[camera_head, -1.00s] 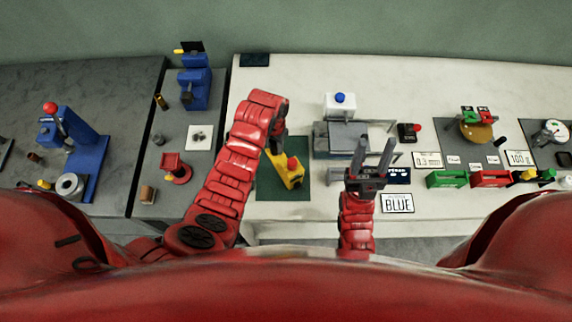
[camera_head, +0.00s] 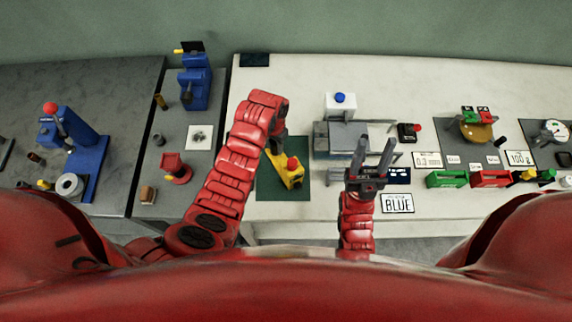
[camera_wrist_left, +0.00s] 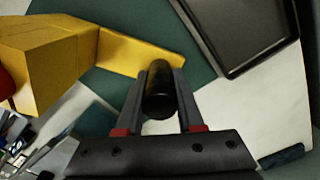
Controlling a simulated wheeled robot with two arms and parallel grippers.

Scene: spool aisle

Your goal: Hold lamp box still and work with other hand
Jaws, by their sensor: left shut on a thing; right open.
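A yellow block with a red round top (camera_head: 290,172) stands on a dark green mat (camera_head: 270,188); I cannot tell if it is the lamp box. In the left wrist view its yellow body (camera_wrist_left: 48,62) is at upper left, with a flat yellow piece (camera_wrist_left: 138,54) beside it. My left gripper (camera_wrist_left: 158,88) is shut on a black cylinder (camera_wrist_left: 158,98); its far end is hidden. In the head view my left arm partly hides this spot. My right gripper (camera_head: 373,155) is open and empty, its fingers beside a grey machine (camera_head: 340,138).
A white box with a blue button (camera_head: 340,103) stands behind the grey machine. A small black box with a red top (camera_head: 409,132) is right of it. Green (camera_head: 446,179) and red bins (camera_head: 490,179) stand further right.

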